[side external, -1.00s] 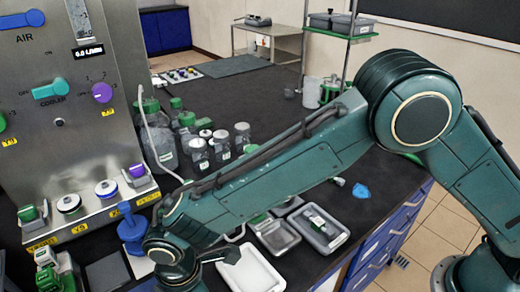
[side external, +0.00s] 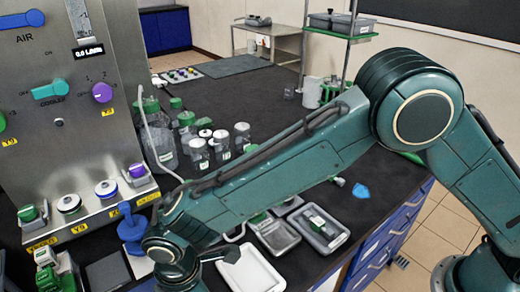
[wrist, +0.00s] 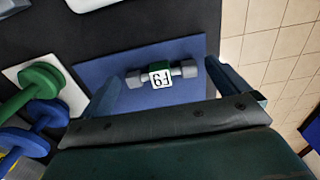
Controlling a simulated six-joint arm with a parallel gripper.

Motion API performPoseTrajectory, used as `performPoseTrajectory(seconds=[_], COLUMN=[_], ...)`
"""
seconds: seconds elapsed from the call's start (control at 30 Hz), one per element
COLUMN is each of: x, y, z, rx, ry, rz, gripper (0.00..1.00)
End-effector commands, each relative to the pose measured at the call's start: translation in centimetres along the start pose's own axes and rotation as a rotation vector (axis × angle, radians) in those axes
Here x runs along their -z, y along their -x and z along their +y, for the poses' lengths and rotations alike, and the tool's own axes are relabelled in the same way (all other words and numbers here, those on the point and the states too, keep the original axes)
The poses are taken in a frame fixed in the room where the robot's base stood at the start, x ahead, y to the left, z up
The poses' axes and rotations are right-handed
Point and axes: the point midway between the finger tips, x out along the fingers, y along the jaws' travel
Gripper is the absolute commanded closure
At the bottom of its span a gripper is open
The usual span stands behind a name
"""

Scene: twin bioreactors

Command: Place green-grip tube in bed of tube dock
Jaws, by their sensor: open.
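A short tube with grey ends (wrist: 188,69) and a green grip carrying a white label lies on a flat blue surface (wrist: 190,47) in the wrist view. The tube appears to lie beyond the fingertips, resting on the blue surface; the exact height gap cannot be told. In the side view the arm hides the tube and most of my gripper. I cannot tell which thing is the tube dock.
A green knob (wrist: 38,78) and a blue knob (wrist: 45,115) stand left of the blue surface. In the side view, a white tray (side external: 233,278) and grey trays (side external: 290,208) lie beside my arm. Bottles and jars (side external: 221,140) stand behind it. The steel panel (side external: 60,150) rises at left.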

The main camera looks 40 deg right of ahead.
Motion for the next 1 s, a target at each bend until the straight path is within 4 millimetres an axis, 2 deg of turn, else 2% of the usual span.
performPoseTrajectory(seconds=[0.27,0.6,0.8,1.0], x=[0.1,0.1,0.0,0.0], y=[3.4,8.9,10.9,11.6], z=[0.1,0.1,0.0,0.0], rx=[-0.003,-0.003,-0.002,-0.001], ry=[0.0,0.0,0.0,0.0], rz=[0.003,0.003,0.002,0.001], gripper=[0.0,0.0,0.0,0.0])
